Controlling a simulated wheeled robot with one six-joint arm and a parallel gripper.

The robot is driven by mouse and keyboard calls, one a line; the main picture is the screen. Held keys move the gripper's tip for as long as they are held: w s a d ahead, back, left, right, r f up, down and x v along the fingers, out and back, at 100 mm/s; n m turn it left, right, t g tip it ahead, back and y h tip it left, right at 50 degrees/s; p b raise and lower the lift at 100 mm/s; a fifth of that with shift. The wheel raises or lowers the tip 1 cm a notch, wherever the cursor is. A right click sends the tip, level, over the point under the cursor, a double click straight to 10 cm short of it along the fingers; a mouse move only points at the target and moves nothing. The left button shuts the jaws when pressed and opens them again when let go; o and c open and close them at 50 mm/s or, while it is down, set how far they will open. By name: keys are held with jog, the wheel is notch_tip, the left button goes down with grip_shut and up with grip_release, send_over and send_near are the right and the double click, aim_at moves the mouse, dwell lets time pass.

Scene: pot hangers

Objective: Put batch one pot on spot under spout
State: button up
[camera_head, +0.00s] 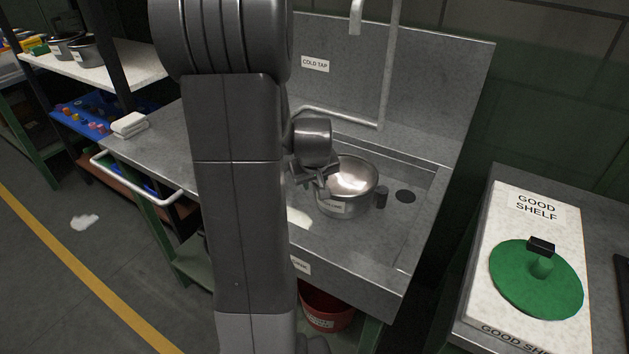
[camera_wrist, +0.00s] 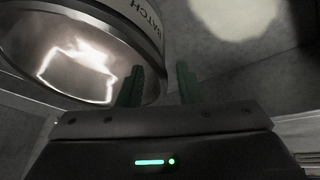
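A shiny steel pot (camera_head: 336,205) with a dark handle on its right stands upright in the sink. Its label is too small to read here; in the wrist view the pot (camera_wrist: 62,52) shows the word BATCH. My gripper (camera_head: 318,180) is at the pot's left side, by its rim. In the wrist view my gripper's (camera_wrist: 160,74) two green fingers stand apart, with the pot's wall by the left finger. Whether they touch is unclear. The spout (camera_head: 356,14) hangs above the sink's back. A pale round patch (camera_head: 299,217) lies left of the pot.
A pipe (camera_head: 384,85) rises behind. A green lid (camera_head: 535,287) lies on the good shelf (camera_head: 500,212) at right. A red bucket (camera_head: 327,309) stands below the sink.

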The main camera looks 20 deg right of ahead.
jog(key=p+v, duration=0.1)
jog(key=v, duration=1)
jog(key=shift+s+r, duration=0.2)
jog(key=shift+r, duration=0.1)
jog(key=b+x, duration=0.1)
jog(key=x, duration=1.1)
jog(key=shift+f, duration=0.25)
jog(key=shift+r, duration=0.25)
jog(key=shift+r, duration=0.1)
